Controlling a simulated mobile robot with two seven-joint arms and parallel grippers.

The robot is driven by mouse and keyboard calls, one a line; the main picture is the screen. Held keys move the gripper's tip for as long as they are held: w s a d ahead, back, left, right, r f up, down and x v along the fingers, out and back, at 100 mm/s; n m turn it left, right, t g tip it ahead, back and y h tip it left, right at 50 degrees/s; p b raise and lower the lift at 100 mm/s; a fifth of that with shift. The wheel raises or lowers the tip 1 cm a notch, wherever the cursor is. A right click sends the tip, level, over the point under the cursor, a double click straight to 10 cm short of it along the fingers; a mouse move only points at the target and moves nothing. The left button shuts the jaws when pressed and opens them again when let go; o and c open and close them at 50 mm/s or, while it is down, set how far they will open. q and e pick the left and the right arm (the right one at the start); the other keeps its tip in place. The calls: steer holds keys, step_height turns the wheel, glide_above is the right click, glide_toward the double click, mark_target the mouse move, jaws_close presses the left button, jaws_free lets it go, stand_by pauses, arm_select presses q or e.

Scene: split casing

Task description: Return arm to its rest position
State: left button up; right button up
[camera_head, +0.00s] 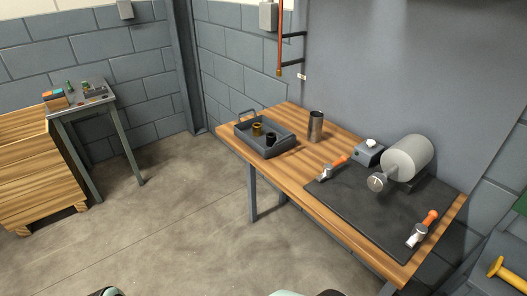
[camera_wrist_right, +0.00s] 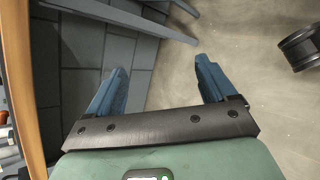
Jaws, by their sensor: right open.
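My right gripper (camera_wrist_right: 158,82) fills the middle of the right wrist view. Its two blue fingers are spread apart with nothing between them, above bare floor and in front of a block wall. In the head view neither gripper shows; only small pieces of my own body show at the bottom edge. The wooden workbench (camera_head: 335,215) stands at the right. On its black mat (camera_head: 375,208) are a grey cylindrical casing (camera_head: 408,158) on a dark support and two orange-handled tools, one at the left (camera_head: 334,167) and one at the front right (camera_head: 421,230).
On the bench are a grey tray (camera_head: 281,147) with two small cups, a metal cup (camera_head: 316,127) and a grey box (camera_head: 369,153). A yellow-handled thing (camera_head: 508,273) is at lower right. The floor between is clear.

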steer(key=s+f+m+g+y, duration=0.3)
steer(key=s+f+m+y, duration=1.15)
steer(key=s+f, duration=0.5)
arm_select(q)
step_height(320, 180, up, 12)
steer(key=p, duration=1.2)
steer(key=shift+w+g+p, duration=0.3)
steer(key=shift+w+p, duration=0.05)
steer(key=shift+p, duration=0.05)
arm_select(e)
step_height(320, 180, up, 11)
steer(key=w, duration=0.2)
steer(key=shift+g+h, duration=0.3)
steer(key=shift+h, duration=0.05)
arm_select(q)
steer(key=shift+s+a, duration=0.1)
arm_select(e)
steer(key=shift+m, duration=0.25)
